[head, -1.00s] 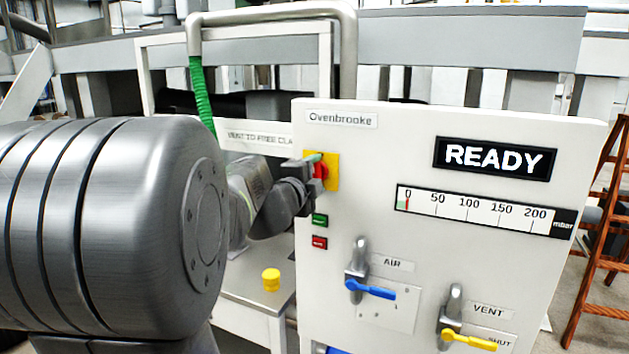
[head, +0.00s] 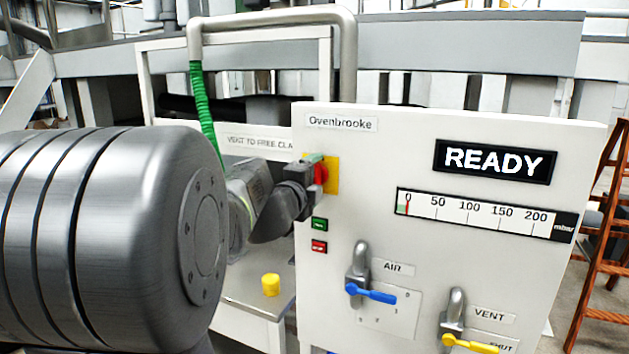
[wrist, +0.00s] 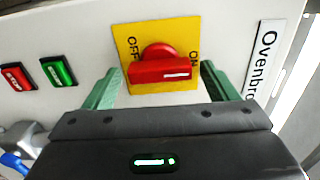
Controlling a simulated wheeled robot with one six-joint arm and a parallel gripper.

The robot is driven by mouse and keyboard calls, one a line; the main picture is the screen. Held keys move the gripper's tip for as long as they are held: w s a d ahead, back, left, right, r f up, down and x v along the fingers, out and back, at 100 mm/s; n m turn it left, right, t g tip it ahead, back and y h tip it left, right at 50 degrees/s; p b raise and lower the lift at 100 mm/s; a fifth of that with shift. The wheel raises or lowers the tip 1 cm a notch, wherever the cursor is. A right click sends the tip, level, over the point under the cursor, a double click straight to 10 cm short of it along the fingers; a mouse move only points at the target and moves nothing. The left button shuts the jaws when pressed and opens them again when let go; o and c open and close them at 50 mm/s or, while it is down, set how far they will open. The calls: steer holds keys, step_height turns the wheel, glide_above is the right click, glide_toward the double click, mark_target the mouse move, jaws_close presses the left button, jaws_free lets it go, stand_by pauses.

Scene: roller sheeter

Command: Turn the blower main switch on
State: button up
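The blower main switch is a red rotary handle (wrist: 160,70) on a yellow plate (wrist: 125,42) marked OFF and ON, seen close in the wrist view. Its grip bar lies crosswise there, with a white mark toward the ON side. In the head view the red switch (head: 321,173) is on the panel's upper left, partly hidden by my gripper (head: 311,172). My gripper (wrist: 160,85) is open, its green fingers on either side of the handle with small visible gaps. The panel display (head: 495,159) reads READY.
Green (head: 320,224) and red (head: 319,246) buttons sit just below the switch. The pressure scale (head: 485,213) points near 0. The blue AIR lever (head: 371,293) and yellow VENT lever (head: 470,345) are lower down. A yellow cylinder (head: 271,285) stands on the ledge beside the panel.

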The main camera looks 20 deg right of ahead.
steer(key=v, duration=1.3)
steer(key=shift+s+a, duration=0.25)
steer(key=shift+s, duration=0.05)
stand_by(0.3)
steer(key=x, duration=1.3)
steer(key=shift+w+d, duration=0.25)
steer(key=shift+w, duration=0.1)
